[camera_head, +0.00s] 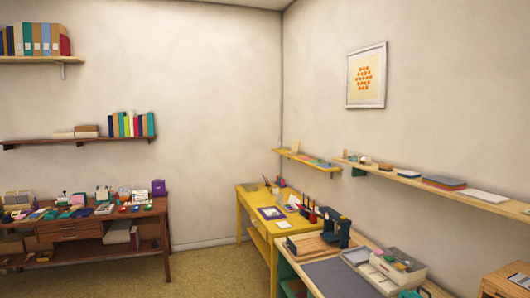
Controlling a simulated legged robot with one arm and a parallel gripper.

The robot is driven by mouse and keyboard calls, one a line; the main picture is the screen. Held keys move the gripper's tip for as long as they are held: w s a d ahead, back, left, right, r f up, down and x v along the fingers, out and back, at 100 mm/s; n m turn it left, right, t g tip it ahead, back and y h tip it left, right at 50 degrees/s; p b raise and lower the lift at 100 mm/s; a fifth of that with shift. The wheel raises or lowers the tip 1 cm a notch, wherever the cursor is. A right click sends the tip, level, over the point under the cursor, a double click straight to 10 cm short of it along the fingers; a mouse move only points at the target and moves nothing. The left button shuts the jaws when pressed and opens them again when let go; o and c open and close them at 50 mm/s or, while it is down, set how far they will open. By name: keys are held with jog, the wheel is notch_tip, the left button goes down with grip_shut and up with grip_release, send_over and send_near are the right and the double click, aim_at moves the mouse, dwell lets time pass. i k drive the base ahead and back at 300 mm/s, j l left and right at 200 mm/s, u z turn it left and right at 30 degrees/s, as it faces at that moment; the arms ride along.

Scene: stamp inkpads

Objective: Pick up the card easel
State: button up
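I cannot pick out the card easel for certain at this size. Many small items crowd the brown desk (158,208) at the left, among them inkpad-like coloured pieces and small upright cards or boxes. My gripper is not in view.
A nearer workbench at the right bears a wooden tray (308,246), a dark blue press (337,230), a grey mat (340,279) and a compartment box (396,268). Wall shelves hold books (132,124) and small items. Carpet (215,270) is clear between desk and yellow table.

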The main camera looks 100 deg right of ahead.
aim_at(296, 145)
jog(key=z, duration=3.45)
jog(key=i+j+u, duration=0.3)
jog(key=i, duration=0.4)
jog(key=i+j+u, duration=0.3)
jog(key=i, duration=0.45)
jog(key=i+j+u, duration=0.15)
jog(key=i+u, duration=0.15)
jog(key=i, duration=0.4)
jog(key=i+j+z, duration=0.2)
jog(key=i, duration=1.55)
jog(key=i+l, duration=0.05)
jog(key=l, duration=0.05)
